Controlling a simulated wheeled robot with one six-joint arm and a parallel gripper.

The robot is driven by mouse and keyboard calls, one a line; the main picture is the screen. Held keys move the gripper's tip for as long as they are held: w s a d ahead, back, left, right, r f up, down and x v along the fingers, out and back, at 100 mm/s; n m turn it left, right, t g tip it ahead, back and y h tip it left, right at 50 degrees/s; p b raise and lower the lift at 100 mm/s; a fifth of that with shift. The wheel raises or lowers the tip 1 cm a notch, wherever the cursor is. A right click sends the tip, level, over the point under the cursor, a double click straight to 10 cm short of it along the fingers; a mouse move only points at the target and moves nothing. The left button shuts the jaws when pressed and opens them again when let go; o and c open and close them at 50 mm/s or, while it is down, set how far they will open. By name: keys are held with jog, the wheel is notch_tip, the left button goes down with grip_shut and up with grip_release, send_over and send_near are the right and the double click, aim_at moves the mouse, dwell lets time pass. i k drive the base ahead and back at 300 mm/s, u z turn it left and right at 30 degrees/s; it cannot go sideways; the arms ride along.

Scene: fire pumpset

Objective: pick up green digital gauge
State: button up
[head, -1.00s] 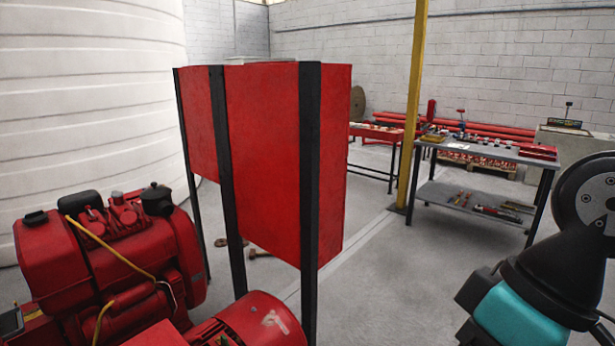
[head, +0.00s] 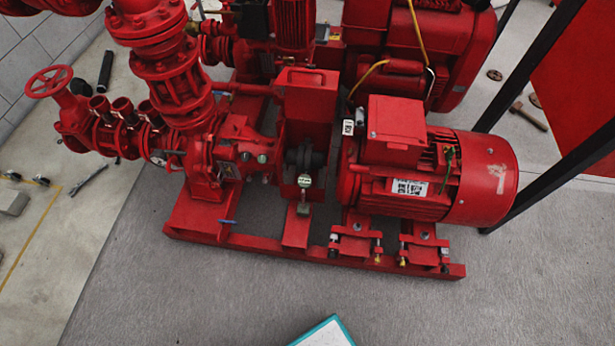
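A small gauge (head: 304,181) with a pale greenish face sits at the shaft coupling between the red pump and the red motor. It looks like the green digital gauge, but it is too small for me to read its display. My gripper is not in view.
The red pump (head: 205,165) and red motor (head: 440,175) stand on a red base frame (head: 290,248). Black posts and a red panel (head: 585,100) stand at the right.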

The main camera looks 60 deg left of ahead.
aim_at(305, 182)
jog(key=u, duration=1.9)
jog(key=k, duration=0.6)
jog(key=u, duration=0.5)
jog(key=i, duration=1.15)
jog(key=z, duration=0.2)
